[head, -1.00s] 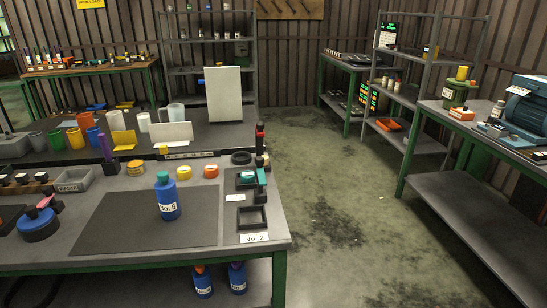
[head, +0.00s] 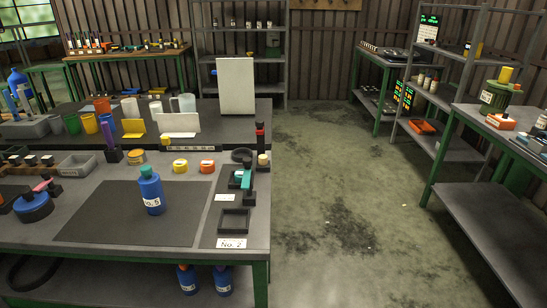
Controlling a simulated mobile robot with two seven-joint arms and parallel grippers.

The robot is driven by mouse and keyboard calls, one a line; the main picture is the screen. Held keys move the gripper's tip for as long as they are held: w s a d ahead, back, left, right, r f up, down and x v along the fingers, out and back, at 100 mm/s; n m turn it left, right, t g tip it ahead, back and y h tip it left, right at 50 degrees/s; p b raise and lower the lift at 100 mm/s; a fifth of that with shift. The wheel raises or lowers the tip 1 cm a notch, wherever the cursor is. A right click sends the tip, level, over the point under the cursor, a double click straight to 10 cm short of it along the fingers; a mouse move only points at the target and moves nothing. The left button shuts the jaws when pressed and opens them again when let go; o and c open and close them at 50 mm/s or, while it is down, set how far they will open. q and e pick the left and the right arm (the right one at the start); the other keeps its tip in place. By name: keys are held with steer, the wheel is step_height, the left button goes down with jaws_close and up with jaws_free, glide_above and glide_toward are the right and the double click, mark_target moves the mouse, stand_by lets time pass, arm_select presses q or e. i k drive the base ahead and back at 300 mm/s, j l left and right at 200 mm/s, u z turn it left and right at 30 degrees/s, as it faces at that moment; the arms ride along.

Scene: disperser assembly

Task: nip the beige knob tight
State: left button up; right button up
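A small pale beige-yellow knob (head: 263,158) shows at the right edge of the near workbench, on a dark fitting. It is too small to tell whether it is tight or loose. A teal-and-black device (head: 243,179) stands just left of and below it. A blue bottle (head: 151,194) with a teal cap and a "No. 5" label stands upright on the dark mat (head: 100,215). Neither of my grippers is in view.
A black square tray (head: 234,221) sits by a "No. 2" card (head: 231,243) at the near right corner. Yellow (head: 180,166) and orange (head: 207,166) rings lie behind the mat. The floor (head: 330,220) right of the bench is clear up to the right bench (head: 490,220).

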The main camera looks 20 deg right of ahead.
mark_target(262, 158)
steer(key=l, duration=0.8)
steer(key=i+l+u, duration=0.1)
steer(key=l, duration=0.7)
steer(key=i+l, duration=0.15)
steer(key=l, duration=0.25)
steer(key=i+l, duration=0.15)
steer(key=l, duration=0.25)
